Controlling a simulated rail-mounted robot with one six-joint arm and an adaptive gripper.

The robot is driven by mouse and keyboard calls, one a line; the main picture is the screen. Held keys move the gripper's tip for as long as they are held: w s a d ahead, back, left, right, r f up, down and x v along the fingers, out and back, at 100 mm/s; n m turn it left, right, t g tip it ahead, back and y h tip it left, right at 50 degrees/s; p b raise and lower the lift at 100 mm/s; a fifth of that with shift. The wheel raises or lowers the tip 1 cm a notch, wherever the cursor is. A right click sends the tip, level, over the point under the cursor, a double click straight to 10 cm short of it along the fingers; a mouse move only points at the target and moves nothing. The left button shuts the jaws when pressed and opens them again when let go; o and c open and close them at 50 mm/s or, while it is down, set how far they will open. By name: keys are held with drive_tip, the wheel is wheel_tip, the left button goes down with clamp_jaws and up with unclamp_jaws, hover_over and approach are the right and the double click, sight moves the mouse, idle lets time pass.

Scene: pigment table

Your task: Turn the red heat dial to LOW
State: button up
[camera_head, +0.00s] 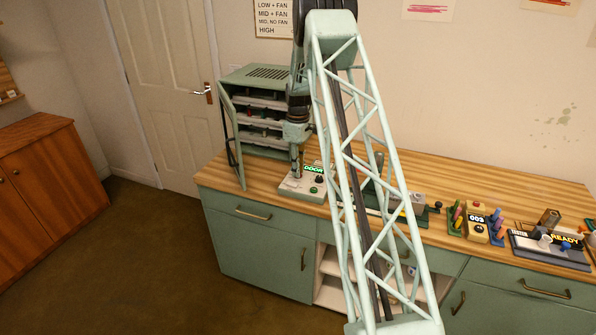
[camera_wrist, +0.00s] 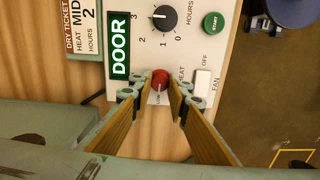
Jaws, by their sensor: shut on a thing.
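The red heat dial (camera_wrist: 160,80) sits on a white control panel (camera_wrist: 190,60), below the black hours dial (camera_wrist: 164,18) in the wrist view. My gripper (camera_wrist: 160,92) is shut on the red dial, one finger on each side. The dial's lower part and most of its scale are hidden by the fingers, so its setting cannot be read. In the head view my gripper (camera_head: 297,172) points down over the control panel (camera_head: 303,189) at the front of the green cabinet.
A green DOOR display (camera_wrist: 119,46), a green START button (camera_wrist: 213,22) and a white FAN switch (camera_wrist: 203,82) surround the dial. A ticket (camera_wrist: 83,25) reads heat MID, hours 2. The drying cabinet (camera_head: 262,110) stands open behind. Racks and a READY tester (camera_head: 550,245) stand at right.

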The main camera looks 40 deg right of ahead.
drive_tip(key=shift+n, duration=0.4)
drive_tip(key=o, duration=0.9)
drive_tip(key=shift+r, duration=6)
